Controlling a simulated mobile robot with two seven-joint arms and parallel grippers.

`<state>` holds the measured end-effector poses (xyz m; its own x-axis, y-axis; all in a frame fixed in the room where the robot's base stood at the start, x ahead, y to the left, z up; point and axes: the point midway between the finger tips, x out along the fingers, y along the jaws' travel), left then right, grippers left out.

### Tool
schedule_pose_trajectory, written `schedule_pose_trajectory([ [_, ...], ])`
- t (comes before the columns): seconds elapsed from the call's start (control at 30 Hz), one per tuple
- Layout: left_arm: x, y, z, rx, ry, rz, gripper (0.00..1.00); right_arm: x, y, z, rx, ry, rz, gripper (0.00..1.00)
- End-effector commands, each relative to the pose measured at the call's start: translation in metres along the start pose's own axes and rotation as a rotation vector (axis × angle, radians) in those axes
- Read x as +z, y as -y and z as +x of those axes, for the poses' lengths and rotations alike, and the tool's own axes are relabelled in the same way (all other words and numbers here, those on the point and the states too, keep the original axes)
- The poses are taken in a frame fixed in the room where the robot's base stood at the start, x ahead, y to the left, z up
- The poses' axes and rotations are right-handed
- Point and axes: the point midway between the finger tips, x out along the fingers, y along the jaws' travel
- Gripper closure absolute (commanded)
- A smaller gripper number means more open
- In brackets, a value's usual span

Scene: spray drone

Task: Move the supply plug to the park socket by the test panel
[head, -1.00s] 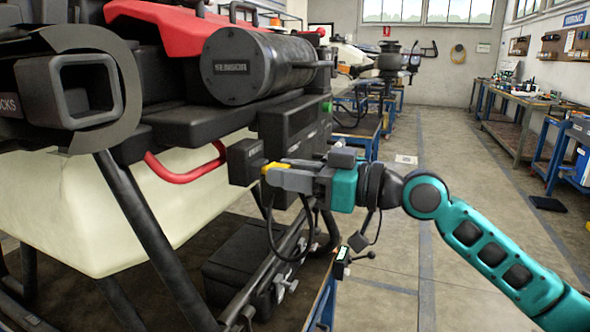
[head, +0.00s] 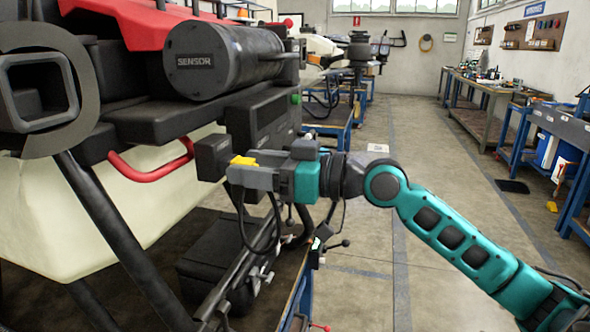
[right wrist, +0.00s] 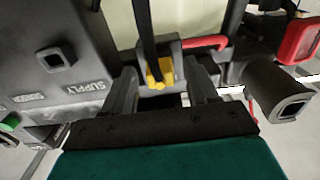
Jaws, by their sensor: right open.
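The plug (right wrist: 160,73) is yellow with a black cable and shows in the right wrist view against a grey block (right wrist: 174,48). I cannot tell how deep it sits there. In the head view its yellow part (head: 243,160) shows beside a dark block (head: 212,158) on the machine. My right gripper (head: 240,176) is open, with its fingers on either side of the plug in the right wrist view. A square socket (right wrist: 57,57) beside the SUPPLY lettering looks empty. My left gripper is not in view.
The dark panel with a screen (head: 272,118) is just behind my right gripper. A black cable loop (head: 250,245) hangs below it. A cylinder marked SENSOR (head: 215,62) is above, and a red handle (head: 150,172) is to the left. Open floor (head: 375,240) lies to the right.

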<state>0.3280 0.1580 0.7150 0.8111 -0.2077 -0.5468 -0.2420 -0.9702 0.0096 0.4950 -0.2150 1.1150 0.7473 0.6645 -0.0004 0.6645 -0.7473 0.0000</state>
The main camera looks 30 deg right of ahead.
Motion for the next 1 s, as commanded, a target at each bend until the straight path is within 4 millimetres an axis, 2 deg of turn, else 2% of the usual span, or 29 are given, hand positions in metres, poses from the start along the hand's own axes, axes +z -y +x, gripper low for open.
schedule_pose_trajectory([
  [0.03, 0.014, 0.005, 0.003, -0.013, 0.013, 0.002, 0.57, 0.002, -0.001, -0.003, 0.002, 0.002, 0.000, 0.42],
  [0.07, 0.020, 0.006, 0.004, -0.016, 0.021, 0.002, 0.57, 0.004, -0.001, -0.008, 0.004, 0.003, -0.001, 0.42],
  [0.17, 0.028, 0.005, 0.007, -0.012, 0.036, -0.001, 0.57, 0.005, -0.001, -0.023, 0.003, 0.005, 0.000, 0.42],
  [0.6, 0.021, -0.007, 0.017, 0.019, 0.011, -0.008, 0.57, 0.004, 0.000, -0.078, 0.001, 0.001, 0.003, 0.42],
  [1.0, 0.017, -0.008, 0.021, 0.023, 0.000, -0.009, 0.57, 0.000, 0.000, -0.122, 0.001, -0.002, 0.001, 0.42],
])
